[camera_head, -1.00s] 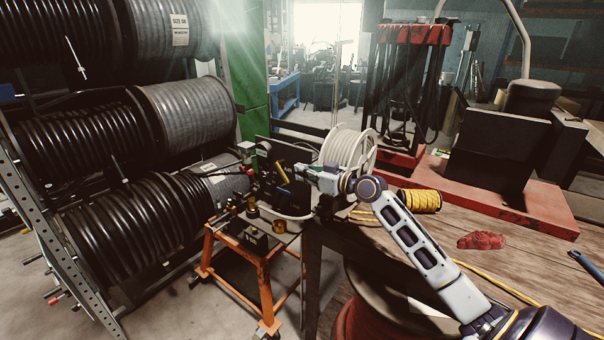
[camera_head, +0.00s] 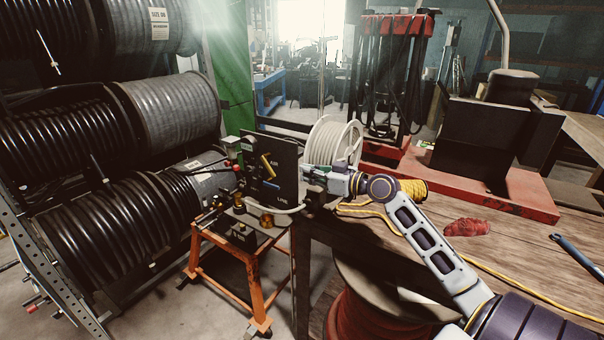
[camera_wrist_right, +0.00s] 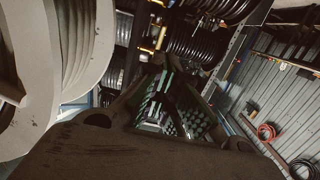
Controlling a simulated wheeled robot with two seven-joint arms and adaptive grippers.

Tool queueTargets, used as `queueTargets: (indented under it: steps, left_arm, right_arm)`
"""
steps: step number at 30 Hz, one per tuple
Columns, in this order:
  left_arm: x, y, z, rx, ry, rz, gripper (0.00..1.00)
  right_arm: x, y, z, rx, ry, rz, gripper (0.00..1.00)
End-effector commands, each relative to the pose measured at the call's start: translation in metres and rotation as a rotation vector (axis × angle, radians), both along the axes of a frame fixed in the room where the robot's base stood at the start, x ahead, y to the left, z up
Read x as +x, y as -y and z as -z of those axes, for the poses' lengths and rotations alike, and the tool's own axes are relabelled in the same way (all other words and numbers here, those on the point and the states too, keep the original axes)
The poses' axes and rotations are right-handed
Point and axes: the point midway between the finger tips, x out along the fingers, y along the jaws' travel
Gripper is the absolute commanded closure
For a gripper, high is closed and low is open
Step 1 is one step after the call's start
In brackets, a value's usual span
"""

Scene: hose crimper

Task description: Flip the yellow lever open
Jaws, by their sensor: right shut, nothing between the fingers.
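The yellow lever (camera_head: 268,166) sits on the upright black panel (camera_head: 285,160) of the crimper in the head view. It slants from upper left to lower right. A small blue part (camera_head: 271,186) is just below it. My right gripper (camera_head: 309,179) is at the right edge of the panel, apart from the lever and to its right. It is shut and empty. My left gripper is not in view.
The crimper stands on an orange cart (camera_head: 258,285). A white hose reel (camera_head: 333,143) is right behind my right gripper. The wooden table (camera_head: 520,262) holds a yellow rope spool (camera_head: 413,188) and a red cloth (camera_head: 467,227). Racked black hose reels (camera_head: 110,220) fill the left.

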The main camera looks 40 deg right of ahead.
Motion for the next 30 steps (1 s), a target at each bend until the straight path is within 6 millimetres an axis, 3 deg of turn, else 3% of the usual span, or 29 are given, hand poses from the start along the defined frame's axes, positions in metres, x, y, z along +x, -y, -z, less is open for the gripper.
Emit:
queueTargets:
  steps: [6, 16, 25, 30]
  left_arm:
    - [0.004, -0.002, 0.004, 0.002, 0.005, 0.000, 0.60]
    - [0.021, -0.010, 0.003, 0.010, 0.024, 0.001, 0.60]
    - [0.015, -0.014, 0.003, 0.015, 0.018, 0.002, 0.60]
    - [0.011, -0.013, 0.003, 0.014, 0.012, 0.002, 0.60]
  right_arm:
    - [-0.014, 0.006, 0.003, 0.000, 0.000, 0.000, 1.00]
    - [-0.019, 0.008, 0.002, -0.001, 0.000, 0.000, 1.00]
    - [-0.019, 0.008, 0.000, -0.001, 0.005, 0.000, 1.00]
    - [-0.016, 0.008, -0.013, 0.000, 0.028, 0.001, 1.00]
